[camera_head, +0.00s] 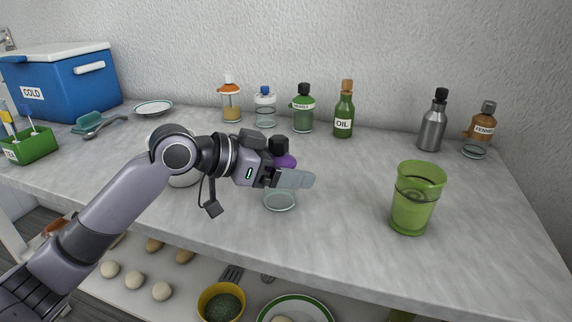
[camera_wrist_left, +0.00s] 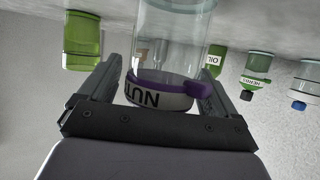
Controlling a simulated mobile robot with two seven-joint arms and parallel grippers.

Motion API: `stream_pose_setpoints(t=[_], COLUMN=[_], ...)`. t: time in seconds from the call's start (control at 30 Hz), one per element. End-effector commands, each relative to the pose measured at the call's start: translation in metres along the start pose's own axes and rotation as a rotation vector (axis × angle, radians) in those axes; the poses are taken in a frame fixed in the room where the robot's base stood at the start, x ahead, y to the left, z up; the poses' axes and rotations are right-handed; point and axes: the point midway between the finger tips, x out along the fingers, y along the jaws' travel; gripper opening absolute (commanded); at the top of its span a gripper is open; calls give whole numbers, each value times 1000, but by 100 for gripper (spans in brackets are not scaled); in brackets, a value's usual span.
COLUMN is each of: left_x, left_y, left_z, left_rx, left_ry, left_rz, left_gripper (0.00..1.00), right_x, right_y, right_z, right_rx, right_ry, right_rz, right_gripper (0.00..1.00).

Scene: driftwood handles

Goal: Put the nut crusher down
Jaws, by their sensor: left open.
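The nut crusher (camera_head: 279,201) is a clear glass jar with a purple top and a white label with a purple band. It appears upright on the grey counter, its middle hidden behind my left gripper (camera_head: 297,179). In the left wrist view, which looks upside down, the crusher (camera_wrist_left: 172,42) sits between my two fingers, with its label reading "NUT" close to the palm. The fingers are open on either side of it. I cannot tell whether either finger touches it. My right gripper is not in view.
A green glass (camera_head: 416,200) stands to the right on the counter (camera_head: 340,225). Several bottles, including the oil bottle (camera_head: 344,112), line the wall. A blue cold box (camera_head: 62,82) is at the back left. Counter between crusher and green glass is clear.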

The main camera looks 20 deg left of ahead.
Motion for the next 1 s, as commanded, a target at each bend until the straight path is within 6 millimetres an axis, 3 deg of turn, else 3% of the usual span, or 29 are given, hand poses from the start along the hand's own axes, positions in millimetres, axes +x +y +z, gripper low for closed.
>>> stream_pose_setpoints(t=[0.17,0.6,0.8,1.0], left_x=[-19,-100,-117,-120], left_y=[-1,-1,0,0], left_z=[0,1,0,-1], left_rx=[2,0,0,1], left_ry=[1,-1,0,1], left_rz=[-3,-3,0,0], left_gripper=[91,91,91,91], right_x=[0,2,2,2], right_y=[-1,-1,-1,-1], right_z=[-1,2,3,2], right_rx=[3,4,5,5], right_ry=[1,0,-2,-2], right_rz=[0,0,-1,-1], right_gripper=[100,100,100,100])
